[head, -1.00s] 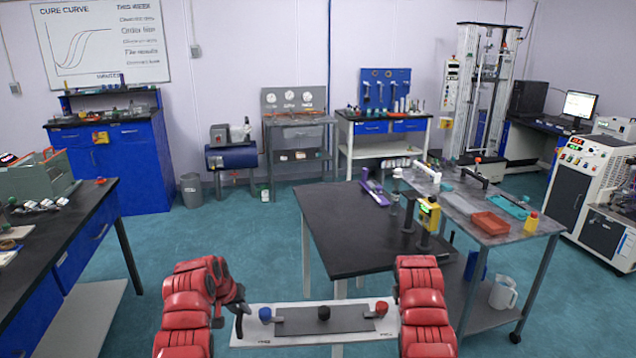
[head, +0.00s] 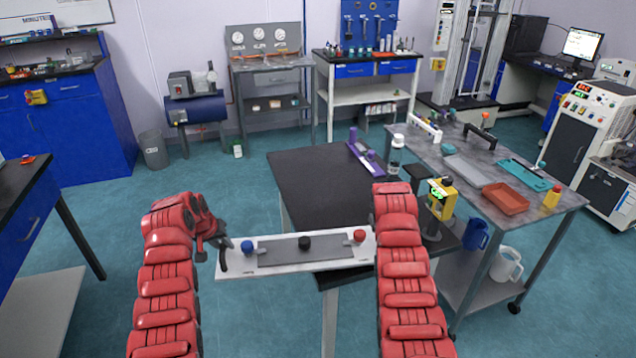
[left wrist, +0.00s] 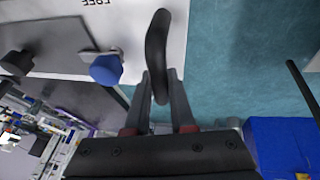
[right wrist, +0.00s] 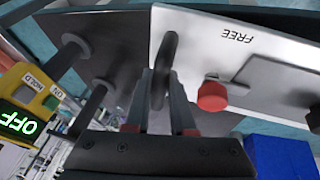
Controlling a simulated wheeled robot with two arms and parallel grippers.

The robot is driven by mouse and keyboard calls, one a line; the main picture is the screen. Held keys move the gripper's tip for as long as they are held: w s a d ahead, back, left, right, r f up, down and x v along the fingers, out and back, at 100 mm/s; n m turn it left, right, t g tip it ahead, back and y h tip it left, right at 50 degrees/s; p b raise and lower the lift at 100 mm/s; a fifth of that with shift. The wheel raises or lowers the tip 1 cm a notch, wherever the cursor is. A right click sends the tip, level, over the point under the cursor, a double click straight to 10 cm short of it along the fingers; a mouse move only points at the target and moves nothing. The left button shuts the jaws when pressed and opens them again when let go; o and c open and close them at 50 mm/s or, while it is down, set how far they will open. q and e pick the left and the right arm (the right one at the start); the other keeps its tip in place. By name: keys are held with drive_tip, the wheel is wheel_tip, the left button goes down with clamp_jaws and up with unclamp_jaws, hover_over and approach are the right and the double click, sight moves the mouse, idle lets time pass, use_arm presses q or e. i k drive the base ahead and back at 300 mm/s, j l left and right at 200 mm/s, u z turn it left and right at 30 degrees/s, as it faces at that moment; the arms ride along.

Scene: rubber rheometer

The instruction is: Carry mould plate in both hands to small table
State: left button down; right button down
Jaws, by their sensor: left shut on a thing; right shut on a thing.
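The mould plate (head: 275,264) is a long white plate with a grey strip, a blue knob, a black knob and a red knob. It is held roughly level in front of me. My left gripper (head: 224,245) is shut on the dark handle at its left end; this handle (left wrist: 158,45) also shows in the left wrist view. My right gripper (right wrist: 160,90) is shut on the other dark handle (right wrist: 168,55); my arm hides it in the head view. The small black-topped table (head: 310,190) stands just beyond the plate, whose right part overlaps its near edge in the picture.
A yellow device (head: 440,198) stands close to my right arm. A grey bench (head: 470,165) with trays adjoins on the right. The table's middle is clear.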

sight(321, 195)
drive_tip(key=i+l, duration=0.15)
drive_tip(key=i, duration=0.4)
drive_tip(key=i+l, duration=0.15)
drive_tip(key=i, duration=0.45)
